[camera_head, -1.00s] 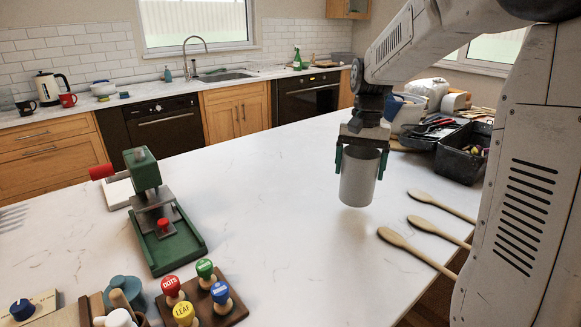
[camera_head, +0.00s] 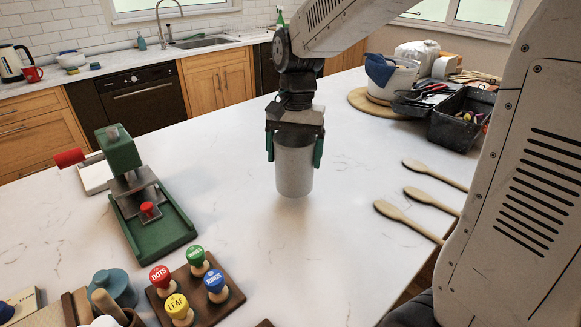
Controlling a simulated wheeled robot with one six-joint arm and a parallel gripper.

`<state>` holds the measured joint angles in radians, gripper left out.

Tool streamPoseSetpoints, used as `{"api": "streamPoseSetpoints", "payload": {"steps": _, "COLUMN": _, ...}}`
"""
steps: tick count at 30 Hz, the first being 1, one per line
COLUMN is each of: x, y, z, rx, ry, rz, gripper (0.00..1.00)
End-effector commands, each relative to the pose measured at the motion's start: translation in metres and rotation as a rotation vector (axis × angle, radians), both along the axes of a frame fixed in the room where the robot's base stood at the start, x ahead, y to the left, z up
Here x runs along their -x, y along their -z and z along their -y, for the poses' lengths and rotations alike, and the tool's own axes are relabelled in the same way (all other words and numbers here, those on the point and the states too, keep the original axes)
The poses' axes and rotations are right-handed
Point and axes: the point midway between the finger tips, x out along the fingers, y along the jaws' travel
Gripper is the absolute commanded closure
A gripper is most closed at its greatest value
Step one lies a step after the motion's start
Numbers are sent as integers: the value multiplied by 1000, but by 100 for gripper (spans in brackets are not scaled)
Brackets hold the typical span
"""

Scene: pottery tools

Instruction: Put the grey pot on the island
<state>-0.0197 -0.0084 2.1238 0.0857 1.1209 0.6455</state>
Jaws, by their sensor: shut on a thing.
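The grey pot (camera_head: 294,172) is a plain upright cylinder over the middle of the white marble-topped island (camera_head: 300,255). My gripper (camera_head: 294,146) points straight down, with its green-tipped fingers on either side of the pot, shut on it. The gripper hides the pot's rim. The pot's base is very close to the island top, with a faint shadow under it; I cannot tell whether it touches.
A green press (camera_head: 150,215) and a wooden stamp rack (camera_head: 195,290) stand to the left. Several wooden spoons (camera_head: 410,220) lie to the right. A black tool tray (camera_head: 460,118) and a white bucket (camera_head: 390,78) stand at the back right. The island around the pot is clear.

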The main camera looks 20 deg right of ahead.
Motion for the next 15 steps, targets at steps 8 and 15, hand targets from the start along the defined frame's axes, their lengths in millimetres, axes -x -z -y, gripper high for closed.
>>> {"api": "streamPoseSetpoints", "payload": {"steps": 8, "x": 3, "y": 11, "z": -10, "rx": 0, "ry": 1, "rz": -1, "gripper": 58}}
{"api": "streamPoseSetpoints", "payload": {"steps": 15, "x": 2, "y": 36, "z": -10, "rx": 1, "ry": 1, "rz": 1, "gripper": 58}}
